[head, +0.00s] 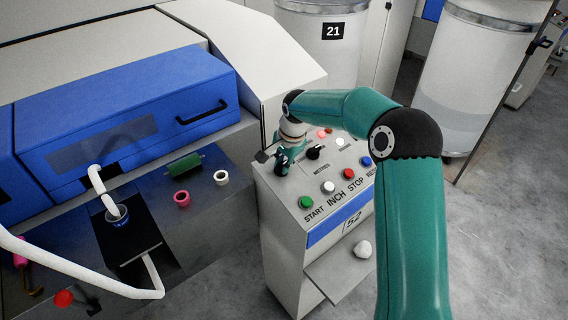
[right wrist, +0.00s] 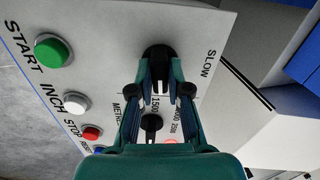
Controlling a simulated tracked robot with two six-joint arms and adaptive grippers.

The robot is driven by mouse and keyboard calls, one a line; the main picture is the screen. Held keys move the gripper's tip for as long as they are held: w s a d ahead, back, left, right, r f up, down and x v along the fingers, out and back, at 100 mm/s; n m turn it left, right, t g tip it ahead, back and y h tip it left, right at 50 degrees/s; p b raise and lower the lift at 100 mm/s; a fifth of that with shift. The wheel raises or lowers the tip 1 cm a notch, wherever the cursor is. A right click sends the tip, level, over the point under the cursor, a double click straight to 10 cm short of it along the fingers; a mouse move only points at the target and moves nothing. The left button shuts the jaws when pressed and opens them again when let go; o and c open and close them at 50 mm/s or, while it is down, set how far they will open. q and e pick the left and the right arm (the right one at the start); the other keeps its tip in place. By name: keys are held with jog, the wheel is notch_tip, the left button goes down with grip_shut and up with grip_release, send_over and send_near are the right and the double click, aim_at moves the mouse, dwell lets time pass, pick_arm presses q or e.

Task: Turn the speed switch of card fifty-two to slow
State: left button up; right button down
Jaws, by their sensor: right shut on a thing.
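The control box (head: 283,222) of card 52 stands in the middle of the head view, with its sloped panel facing up. My right gripper (head: 281,163) is at the panel's left part. In the right wrist view my right gripper (right wrist: 158,88) has its fingers closed around a black rotary knob (right wrist: 158,55), the speed switch, beside the printed word SLOW. The fingers cover part of the knob, so I cannot tell its exact setting. A second black knob (head: 314,152), by the word METRES, stands apart from the fingers. My left gripper is not in view.
Green (head: 305,202), white (head: 328,187), red (head: 348,173) and blue (head: 366,161) buttons line the panel's front edge. A white lump (head: 362,249) rests on the shelf below. The blue-covered machine (head: 130,115) is left. Grey floor is free at right.

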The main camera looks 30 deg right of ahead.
jog(key=n, duration=0.3)
jog(key=shift+b, duration=0.4)
jog(key=n, duration=0.5)
jog(key=shift+w+r+b, duration=0.1)
jog(key=shift+b, duration=0.25)
jog(key=n, duration=0.8)
jog(key=shift+n, duration=0.3)
jog(key=c, duration=1.1)
grip_release()
